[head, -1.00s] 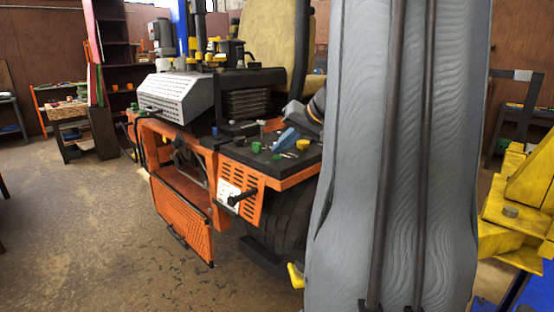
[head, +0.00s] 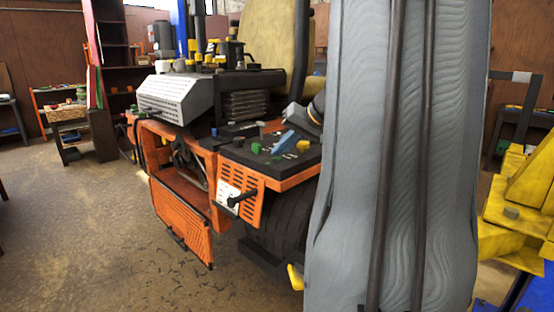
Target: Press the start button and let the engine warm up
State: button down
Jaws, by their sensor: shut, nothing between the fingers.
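The orange mower (head: 180,207) stands left of centre with its dark control panel (head: 240,156) on top of the near corner. On the panel are a green knob (head: 255,148), a yellow knob (head: 303,146) and a blue part (head: 285,143). I cannot tell which of these, if any, is the start button. A grey and dark part with an orange band (head: 316,112) shows above the panel at the edge of my grey column; I cannot tell what it is. My gripper cannot be made out. The column hides the mower's right side.
A yellow steel structure (head: 520,205) stands at the right, with a dark frame behind it. A red shelf (head: 110,60) and a small bench (head: 66,128) stand at the back left. The floor (head: 80,240) at the front left is clear.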

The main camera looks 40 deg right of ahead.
aim_at(281, 160)
jog(key=shift+f, duration=0.15)
dwell(0.5)
jog(key=shift+r, duration=0.9)
jog(key=shift+p, duration=0.3)
notch_tip(281, 160, up, 5)
jog(key=p, duration=0.2)
jog(key=shift+p, duration=0.35)
